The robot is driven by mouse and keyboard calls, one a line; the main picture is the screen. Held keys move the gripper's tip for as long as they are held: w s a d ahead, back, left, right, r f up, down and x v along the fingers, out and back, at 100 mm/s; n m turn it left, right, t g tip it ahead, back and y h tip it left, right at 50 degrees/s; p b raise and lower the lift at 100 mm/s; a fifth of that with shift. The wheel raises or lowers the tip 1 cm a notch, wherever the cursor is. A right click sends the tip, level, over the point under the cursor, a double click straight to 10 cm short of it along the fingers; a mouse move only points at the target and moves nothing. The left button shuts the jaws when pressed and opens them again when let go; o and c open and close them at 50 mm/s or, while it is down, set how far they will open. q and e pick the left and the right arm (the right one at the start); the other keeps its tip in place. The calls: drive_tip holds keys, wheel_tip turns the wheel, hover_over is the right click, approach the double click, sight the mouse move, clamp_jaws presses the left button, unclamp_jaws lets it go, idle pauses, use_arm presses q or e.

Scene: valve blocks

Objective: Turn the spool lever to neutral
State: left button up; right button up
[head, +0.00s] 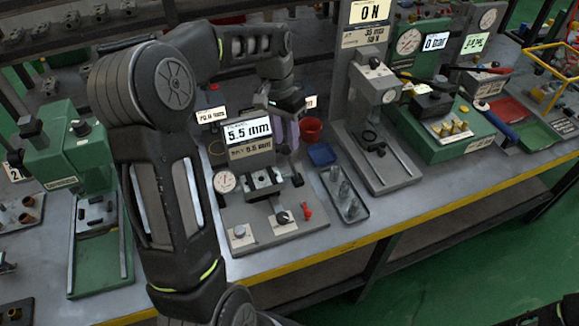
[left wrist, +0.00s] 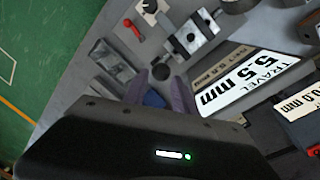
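The valve test station (head: 285,232) stands mid-table with a grey valve block (head: 262,184) clamped on its base; the block also shows in the left wrist view (left wrist: 192,36). A small red lever (head: 307,211) is at the base's front right, also in the left wrist view (left wrist: 132,29). Beside it a black knob (head: 283,217) sits on a white plate; I cannot tell which is the spool lever. The display (head: 247,132) reads 5.5 mm.
A blue bin (head: 322,154), a red bin (head: 311,129) and a tray of metal pins (head: 345,197) stand right of the station. A grey press (head: 380,150) and a green bench unit (head: 450,135) stand farther right. A green press (head: 85,165) is at left.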

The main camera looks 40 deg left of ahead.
sight(290, 163)
use_arm(q)
drive_tip(key=f+b, duration=0.2)
drive_tip(key=f, duration=0.1)
drive_tip(key=f+b, duration=0.2)
drive_tip(key=f, duration=0.1)
drive_tip(key=d+f+b, duration=0.1)
drive_tip(key=f+b, duration=0.1)
drive_tip(key=f, duration=0.1)
drive_tip(key=shift+d+f, duration=0.1)
drive_tip(key=shift+f, duration=0.15)
drive_tip(key=shift+c, duration=0.2)
clamp_jaws()
idle(0.8)
